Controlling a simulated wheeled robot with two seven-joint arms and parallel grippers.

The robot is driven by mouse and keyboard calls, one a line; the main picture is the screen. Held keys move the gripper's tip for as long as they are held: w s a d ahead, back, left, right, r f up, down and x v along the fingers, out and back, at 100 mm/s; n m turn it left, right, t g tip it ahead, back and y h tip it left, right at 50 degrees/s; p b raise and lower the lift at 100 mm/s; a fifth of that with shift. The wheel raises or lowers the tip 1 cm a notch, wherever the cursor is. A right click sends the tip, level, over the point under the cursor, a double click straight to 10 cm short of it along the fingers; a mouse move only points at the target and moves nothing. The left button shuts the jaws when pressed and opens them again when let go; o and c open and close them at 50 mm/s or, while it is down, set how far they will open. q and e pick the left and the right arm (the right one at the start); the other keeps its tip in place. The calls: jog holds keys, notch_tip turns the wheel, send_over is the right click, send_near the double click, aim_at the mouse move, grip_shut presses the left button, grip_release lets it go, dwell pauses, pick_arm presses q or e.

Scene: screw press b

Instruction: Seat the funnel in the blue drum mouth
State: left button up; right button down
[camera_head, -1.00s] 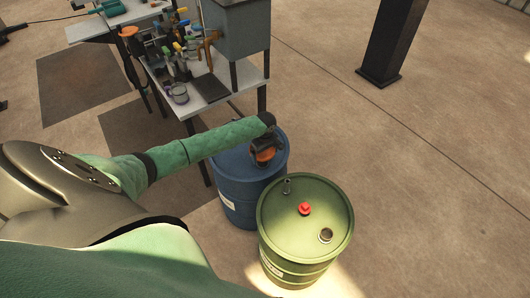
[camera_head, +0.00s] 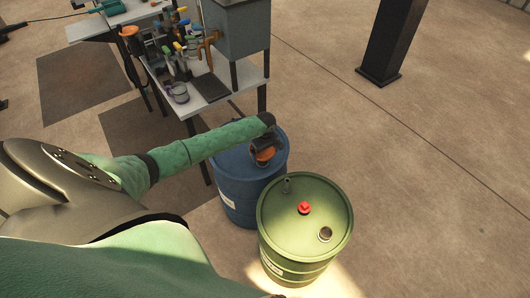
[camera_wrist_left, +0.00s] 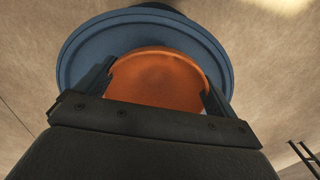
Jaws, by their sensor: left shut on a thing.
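The blue drum (camera_head: 236,197) stands on the floor in the head view, partly covered by my left arm. My left gripper (camera_head: 266,150) is over its top, shut on the orange funnel (camera_head: 265,154). In the left wrist view the funnel (camera_wrist_left: 160,80) fills the space between the two fingers of my gripper (camera_wrist_left: 158,85), with the blue drum's rim (camera_wrist_left: 72,52) around and behind it. The drum mouth and the funnel's lower end are hidden, so I cannot tell whether the funnel sits in the mouth. My right gripper is not in view.
A green drum (camera_head: 290,215) with a red cap (camera_head: 304,208) stands close beside the blue drum, to the front right. A cluttered workbench (camera_head: 218,108) stands behind the blue drum. A dark column (camera_head: 392,40) rises at the back right. The floor on the right is clear.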

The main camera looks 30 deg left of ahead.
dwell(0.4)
pick_arm(q)
jog(key=shift+p, duration=0.45)
jog(key=shift+f, duration=0.25)
jog(key=o, duration=0.6)
jog(key=shift+o, duration=0.2)
